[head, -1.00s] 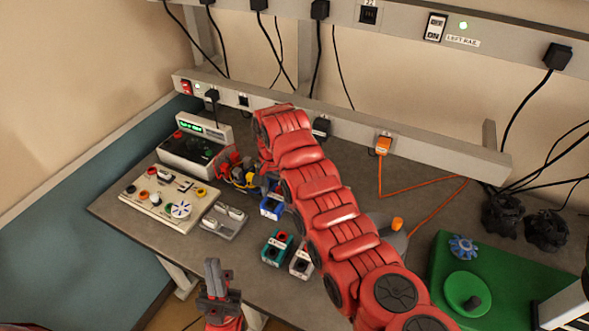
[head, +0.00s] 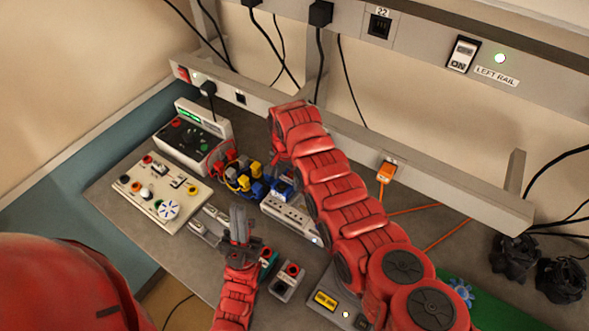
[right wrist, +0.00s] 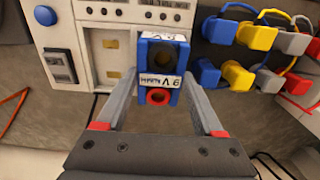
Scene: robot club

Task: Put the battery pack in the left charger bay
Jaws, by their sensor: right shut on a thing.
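The blue battery pack (right wrist: 161,70), with a "9V" label, a red ring terminal and a dark one, stands between the fingers of my right gripper (right wrist: 158,100), which is shut on it. In the head view the blue pack (head: 283,188) shows at the far end of a pale charger-like unit (head: 291,215).
Yellow, blue and red plugs (head: 238,176) crowd beside the unit. A control panel (head: 158,188) and a meter with a green display (head: 193,138) stand left. A grey pack with a red terminal (head: 288,280) is near the front. An orange cable (head: 387,172) hangs behind my right arm.

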